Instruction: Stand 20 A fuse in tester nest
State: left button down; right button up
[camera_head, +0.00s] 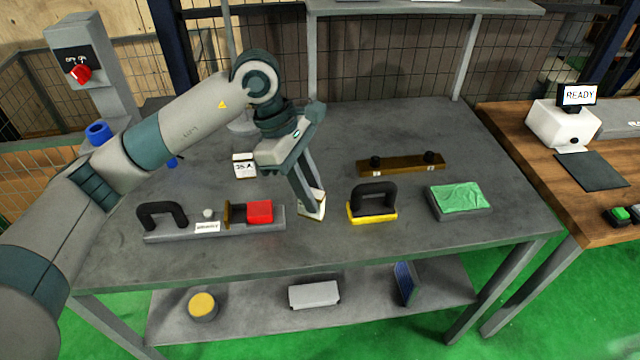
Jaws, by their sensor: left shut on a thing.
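My left gripper (312,202) reaches down over the middle of the grey table and is shut on a small cream-white block (314,208). The block looks upright or slightly tilted, low over the tabletop; I cannot tell whether it touches. The fingers hide part of it, and no rating on it is readable. Another white block (244,170), with a label that seems to read 25 A, stands behind and left of the gripper. I cannot tell for sure which fixture is the tester nest. My right gripper is not in view.
Left of the gripper is a grey plate (160,237) with a black handle and red block. Right are a yellow-based black handle (372,205), a brown bar (400,165) with two knobs, and a green cloth (459,196). A READY display (578,95) stands on the wooden table.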

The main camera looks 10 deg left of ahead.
pick_arm(q)
jog(key=s+a+f+m+g+y, duration=0.3)
jog(key=s+a+m, duration=0.5)
jog(key=a+m, duration=0.3)
jog(key=f+m+y, duration=0.1)
jog(key=m, duration=0.3)
jog(key=shift+s+a+g, duration=0.2)
jog(key=shift+a+g, duration=0.1)
jog(key=shift+a, duration=0.1)
jog(key=shift+a, duration=0.1)
